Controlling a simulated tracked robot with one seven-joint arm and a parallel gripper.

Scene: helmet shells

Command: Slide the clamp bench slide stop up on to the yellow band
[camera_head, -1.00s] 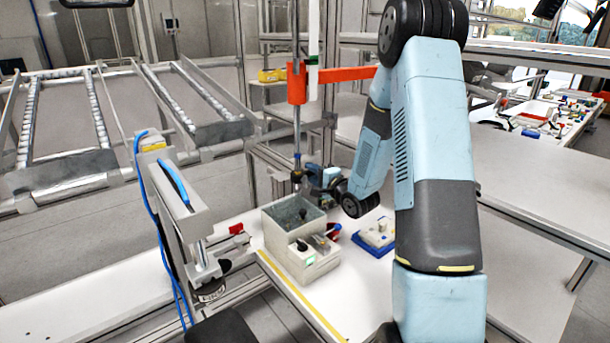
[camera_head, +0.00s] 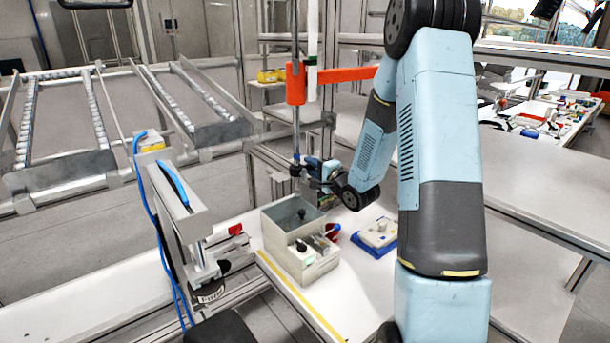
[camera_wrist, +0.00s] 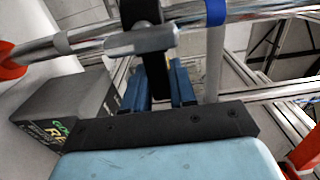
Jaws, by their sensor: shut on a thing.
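The slide stop (camera_head: 296,169) is a small dark collar on a thin upright metal rod (camera_head: 297,130), below an orange-red bracket (camera_head: 296,84). My gripper (camera_head: 307,167) reaches it from the right and is shut on it. In the wrist view, the black stop (camera_wrist: 155,78) with a grey handle (camera_wrist: 140,40) sits between my two blue fingers (camera_wrist: 158,88), and the shiny rod (camera_wrist: 92,38) crosses the top. I cannot make out a yellow band on the rod in either view.
A clamp stand (camera_head: 180,205) with a blue cable stands at the left. A dark box (camera_wrist: 65,105) shows in the wrist view.

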